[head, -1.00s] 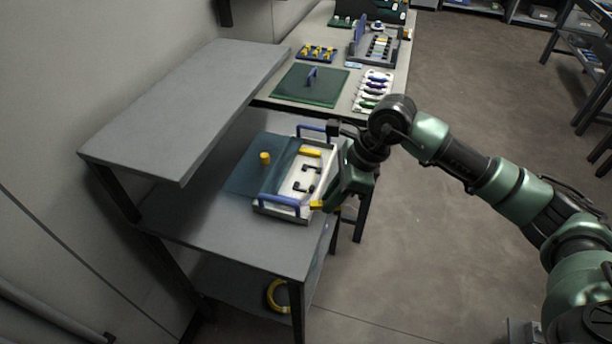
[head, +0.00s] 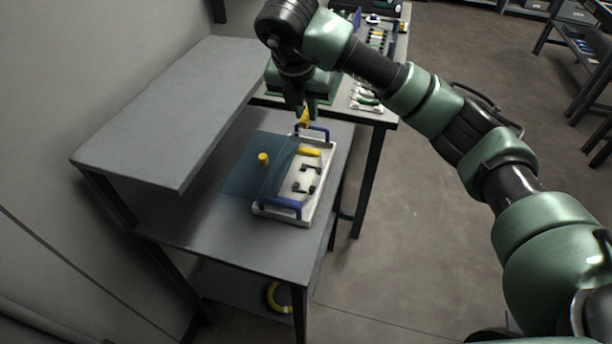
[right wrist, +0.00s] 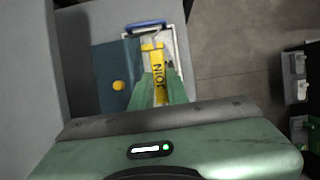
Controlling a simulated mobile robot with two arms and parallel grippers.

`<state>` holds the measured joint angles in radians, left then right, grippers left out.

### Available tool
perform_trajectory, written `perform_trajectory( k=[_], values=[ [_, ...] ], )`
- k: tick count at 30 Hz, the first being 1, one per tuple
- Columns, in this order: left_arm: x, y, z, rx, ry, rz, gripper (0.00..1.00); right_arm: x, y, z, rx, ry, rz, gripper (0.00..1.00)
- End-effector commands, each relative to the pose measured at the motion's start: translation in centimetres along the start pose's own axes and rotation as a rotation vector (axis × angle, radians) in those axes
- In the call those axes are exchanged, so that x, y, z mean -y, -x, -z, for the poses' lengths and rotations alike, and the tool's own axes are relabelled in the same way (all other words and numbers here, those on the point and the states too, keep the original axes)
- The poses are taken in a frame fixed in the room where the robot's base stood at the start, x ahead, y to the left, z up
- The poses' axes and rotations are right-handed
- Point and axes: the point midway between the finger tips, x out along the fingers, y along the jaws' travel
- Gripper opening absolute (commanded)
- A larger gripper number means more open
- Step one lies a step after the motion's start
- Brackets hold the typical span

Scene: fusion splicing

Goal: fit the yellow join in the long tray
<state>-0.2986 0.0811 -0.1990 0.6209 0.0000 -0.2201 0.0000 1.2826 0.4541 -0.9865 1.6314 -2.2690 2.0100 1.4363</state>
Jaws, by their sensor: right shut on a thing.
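My right gripper (head: 302,108) is shut on the yellow join (head: 304,119) and holds it above the far end of the long tray. In the right wrist view, the yellow join (right wrist: 159,82), lettered JOIN, lies between the green fingers (right wrist: 160,98). The long white tray (head: 325,183) stands on the bench with a blue handle at each end. Another yellow piece (head: 309,151) and black holders (head: 308,180) are in it. My left gripper is out of view.
A grey raised shelf (head: 170,110) stands on the left above the bench. A second table behind carries white holders (head: 365,98) and other parts, partly hidden by my arm. The grey bench top (head: 215,235) is bare in front. A yellow ring (head: 278,297) is below.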

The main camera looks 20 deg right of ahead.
Motion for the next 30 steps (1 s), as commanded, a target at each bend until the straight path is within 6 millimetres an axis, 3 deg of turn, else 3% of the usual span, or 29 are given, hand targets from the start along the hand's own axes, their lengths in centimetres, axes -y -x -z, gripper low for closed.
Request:
perform_trajectory(
  k=[13, 18, 26, 30],
  values=[
    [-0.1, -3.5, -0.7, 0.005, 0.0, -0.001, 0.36, 0.0, -11.1, 5.0, -0.012, -0.003, 0.003, 0.0],
    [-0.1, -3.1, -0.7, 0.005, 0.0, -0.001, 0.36, 0.1, -13.2, 5.7, -0.006, -0.002, 0.003, 0.0],
    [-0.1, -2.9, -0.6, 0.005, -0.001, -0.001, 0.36, 0.1, -15.1, 6.4, -0.006, -0.001, 0.004, 0.0],
    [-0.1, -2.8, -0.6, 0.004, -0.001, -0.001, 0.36, 0.1, -17.1, 7.3, -0.008, -0.002, 0.004, 0.0]
  ],
)
